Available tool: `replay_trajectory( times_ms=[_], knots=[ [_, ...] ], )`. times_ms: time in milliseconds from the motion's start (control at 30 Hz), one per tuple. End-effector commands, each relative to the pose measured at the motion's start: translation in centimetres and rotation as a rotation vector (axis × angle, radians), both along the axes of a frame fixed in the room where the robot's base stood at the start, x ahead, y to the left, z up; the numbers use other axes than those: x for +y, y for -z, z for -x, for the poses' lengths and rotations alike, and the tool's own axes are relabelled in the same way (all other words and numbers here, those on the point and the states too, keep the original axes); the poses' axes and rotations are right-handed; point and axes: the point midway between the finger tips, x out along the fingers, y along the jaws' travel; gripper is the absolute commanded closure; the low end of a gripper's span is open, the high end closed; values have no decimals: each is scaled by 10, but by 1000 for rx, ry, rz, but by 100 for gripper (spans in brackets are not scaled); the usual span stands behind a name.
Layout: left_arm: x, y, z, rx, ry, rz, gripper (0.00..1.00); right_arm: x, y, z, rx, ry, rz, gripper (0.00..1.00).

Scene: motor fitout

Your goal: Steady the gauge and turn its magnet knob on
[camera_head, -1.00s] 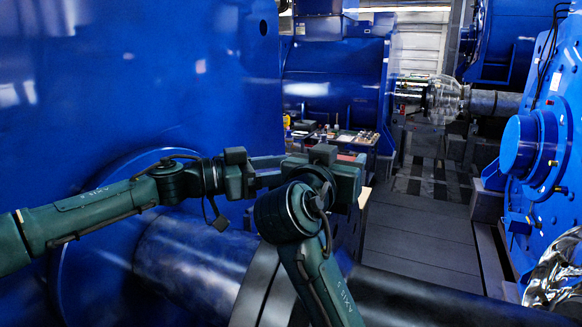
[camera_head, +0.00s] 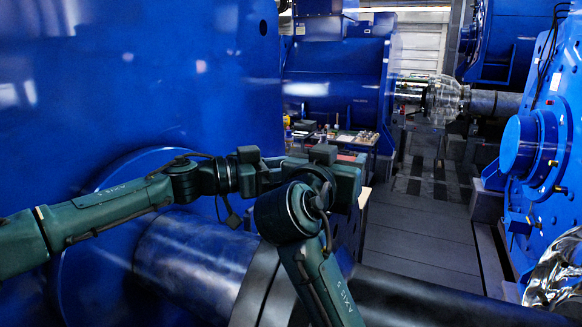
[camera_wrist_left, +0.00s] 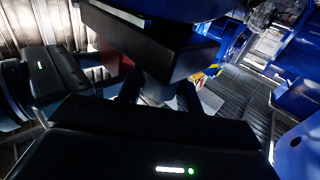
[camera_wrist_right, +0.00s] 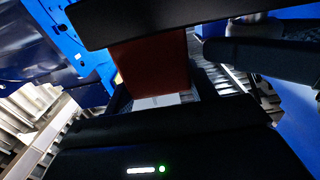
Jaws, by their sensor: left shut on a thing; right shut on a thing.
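My right gripper (camera_head: 340,172) is in the middle of the head view. In the right wrist view its fingers (camera_wrist_right: 162,95) are shut at the lower end of a red-brown block (camera_wrist_right: 153,65), which looks like part of the gauge. My left gripper (camera_head: 272,175) meets it from the left in the head view. In the left wrist view its fingers (camera_wrist_left: 158,92) are shut on a small part below a black block (camera_wrist_left: 150,42), seemingly the magnet knob. The arms hide the gauge in the head view, and the knob's setting cannot be read.
A large blue motor housing (camera_head: 130,70) fills the left, with a thick shaft (camera_head: 190,260) below my arms. A bench (camera_head: 355,140) with small items stands behind. Another blue machine (camera_head: 560,130) stands at the right. The grey walkway (camera_head: 415,235) between is clear.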

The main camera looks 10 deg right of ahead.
Motion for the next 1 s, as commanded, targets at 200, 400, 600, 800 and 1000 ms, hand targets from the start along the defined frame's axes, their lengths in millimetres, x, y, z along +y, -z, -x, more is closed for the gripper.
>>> replay_trajectory(
  times_ms=[200,400,600,800,1000],
  knots=[
    [0,0,-1,0,11,0,87,0,-1,0,-2,0,1,71],
    [-1,0,-2,0,117,2,87,0,-1,0,-2,0,1,71],
    [-2,-2,-2,-3,233,3,87,0,-1,0,-2,-1,1,71],
    [-2,-3,-3,-8,314,3,87,1,-1,0,-1,-3,1,71],
    [-1,-3,-2,-6,370,3,87,1,0,0,0,-4,0,71]
  ],
)
